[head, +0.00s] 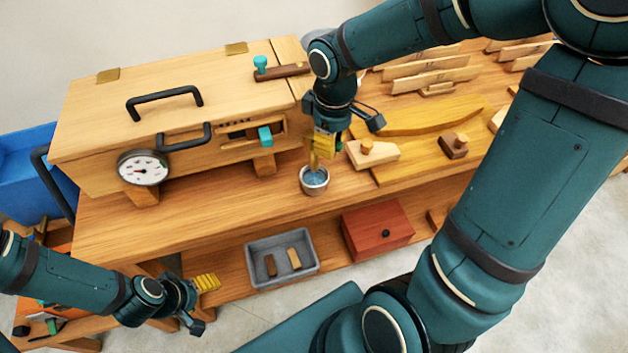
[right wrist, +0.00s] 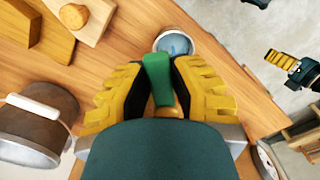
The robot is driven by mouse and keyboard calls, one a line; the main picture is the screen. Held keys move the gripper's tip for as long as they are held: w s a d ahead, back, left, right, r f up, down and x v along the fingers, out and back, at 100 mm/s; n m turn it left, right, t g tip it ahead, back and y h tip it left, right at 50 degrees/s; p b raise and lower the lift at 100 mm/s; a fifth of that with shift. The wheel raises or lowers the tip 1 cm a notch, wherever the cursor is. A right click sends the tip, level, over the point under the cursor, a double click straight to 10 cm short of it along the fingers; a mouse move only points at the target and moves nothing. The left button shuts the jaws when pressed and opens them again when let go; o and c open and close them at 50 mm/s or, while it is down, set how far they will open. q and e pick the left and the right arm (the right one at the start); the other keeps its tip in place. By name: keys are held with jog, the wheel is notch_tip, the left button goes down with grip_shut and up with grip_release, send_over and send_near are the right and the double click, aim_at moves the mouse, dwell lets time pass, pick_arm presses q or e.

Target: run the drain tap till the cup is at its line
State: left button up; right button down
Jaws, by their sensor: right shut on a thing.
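The small metal cup (head: 314,180) stands upright on the bench in front of the long wooden box, with blue liquid inside; it also shows in the right wrist view (right wrist: 175,44). I cannot make out its line. My right gripper (head: 325,146) is above the cup. In the right wrist view my right gripper (right wrist: 160,95) is shut on the green tap handle (right wrist: 157,76), its yellow pads on either side. The tap's spout and any stream are mostly hidden. My left gripper (head: 203,302) is open and empty, low in front of the bench.
The wooden box (head: 85,120) carries a dial gauge (head: 143,168) and black handles. Wooden forms (head: 420,115) lie right of the cup. A grey tray (head: 281,258) and red box (head: 378,231) sit on the lower shelf. Bench front left of the cup is clear.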

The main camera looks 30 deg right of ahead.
dwell(0.4)
jog(key=shift+s+a+f+m+b, duration=0.15)
jog(key=shift+a+m+b, duration=0.2)
jog(key=shift+m, duration=0.45)
jog(key=a+m+b, duration=0.1)
jog(key=m, duration=0.1)
jog(key=a+m, duration=0.1)
jog(key=m, duration=0.2)
jog(key=a+m+b, duration=0.1)
jog(key=m, duration=0.2)
jog(key=shift+s+r+b, duration=0.1)
jog(key=shift+r+b, duration=0.1)
jog(key=shift+b, duration=0.1)
jog(key=c, duration=0.8)
grip_release()
